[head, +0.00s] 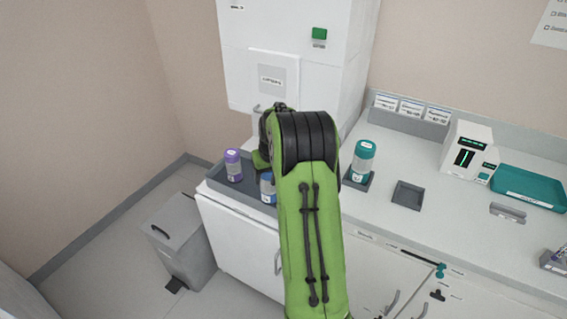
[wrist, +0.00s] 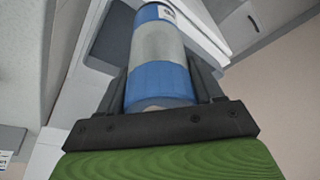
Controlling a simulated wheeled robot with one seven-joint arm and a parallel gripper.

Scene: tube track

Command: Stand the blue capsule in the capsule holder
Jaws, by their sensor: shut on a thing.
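The blue capsule (head: 267,187), blue with a pale middle band, is upright by the dark tray's right part in the head view, partly hidden by my arm. In the wrist view the blue capsule (wrist: 162,84) lies between the two dark fingers of my gripper (wrist: 162,98), which is shut on it. I cannot tell whether its base touches the tray. In the head view my arm hides the fingers. A dark, square, shallow holder (head: 408,195) sits empty on the counter to the right. A teal capsule (head: 363,160) stands on a similar dark base (head: 357,184).
A purple-capped capsule (head: 233,165) stands on the dark tray (head: 222,181), left of the blue one. A white cabinet unit (head: 290,50) rises behind. A white device (head: 470,153) and teal tray (head: 528,187) are further right. The counter around the empty holder is clear.

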